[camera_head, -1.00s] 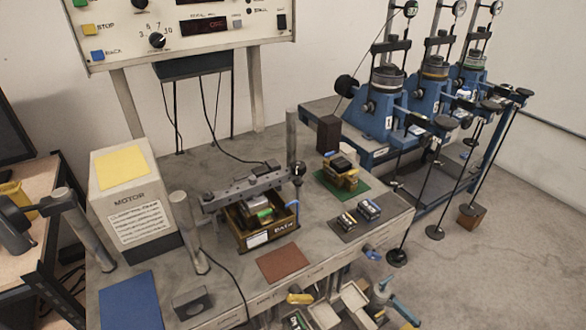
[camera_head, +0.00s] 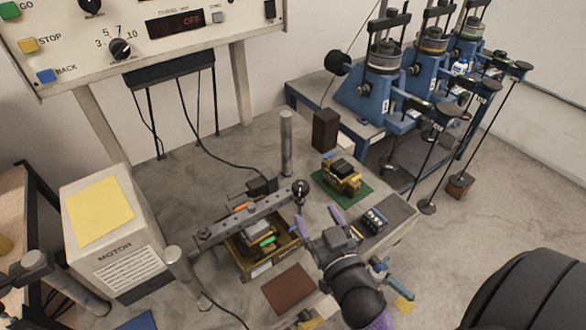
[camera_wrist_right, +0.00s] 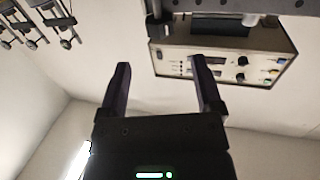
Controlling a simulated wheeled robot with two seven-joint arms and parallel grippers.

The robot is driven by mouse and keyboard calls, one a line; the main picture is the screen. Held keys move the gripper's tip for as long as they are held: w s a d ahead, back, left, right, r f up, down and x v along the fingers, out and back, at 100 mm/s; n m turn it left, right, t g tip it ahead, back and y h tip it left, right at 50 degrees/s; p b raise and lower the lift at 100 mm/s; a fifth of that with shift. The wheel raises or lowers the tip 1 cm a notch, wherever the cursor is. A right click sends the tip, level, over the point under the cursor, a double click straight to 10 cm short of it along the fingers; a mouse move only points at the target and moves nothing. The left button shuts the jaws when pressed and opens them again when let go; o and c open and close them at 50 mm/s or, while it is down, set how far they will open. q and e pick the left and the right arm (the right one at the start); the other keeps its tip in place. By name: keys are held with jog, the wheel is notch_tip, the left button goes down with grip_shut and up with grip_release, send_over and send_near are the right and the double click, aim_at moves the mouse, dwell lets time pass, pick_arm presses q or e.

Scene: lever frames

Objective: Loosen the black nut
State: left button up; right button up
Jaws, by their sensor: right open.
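The black nut (camera_head: 301,190) is a dark round knob at the right end of a grey metal beam (camera_head: 240,220), which lies across a shear box (camera_head: 265,265) on the bench. My right gripper (camera_head: 318,220) is open and empty, its two purple fingers pointing up toward the nut from the front right. The fingertips are apart from the nut. In the right wrist view the open jaws (camera_wrist_right: 161,70) have nothing between them, and I cannot tell the nut there for sure. My left gripper is not in view.
A motor housing (camera_head: 110,240) with a yellow sheet stands at the left. Upright metal posts (camera_head: 287,143) rise near the beam. A green mat (camera_head: 350,192) with a small assembly lies to the right. The control panel (camera_head: 150,35) is above, also in the wrist view (camera_wrist_right: 225,55).

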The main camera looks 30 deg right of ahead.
aim_at(304, 193)
jog(key=w, duration=0.3)
jog(key=w+d, duration=0.1)
jog(key=w, duration=0.4)
jog(key=shift+w+d, duration=0.3)
jog(key=shift+w, duration=0.05)
grip_shut()
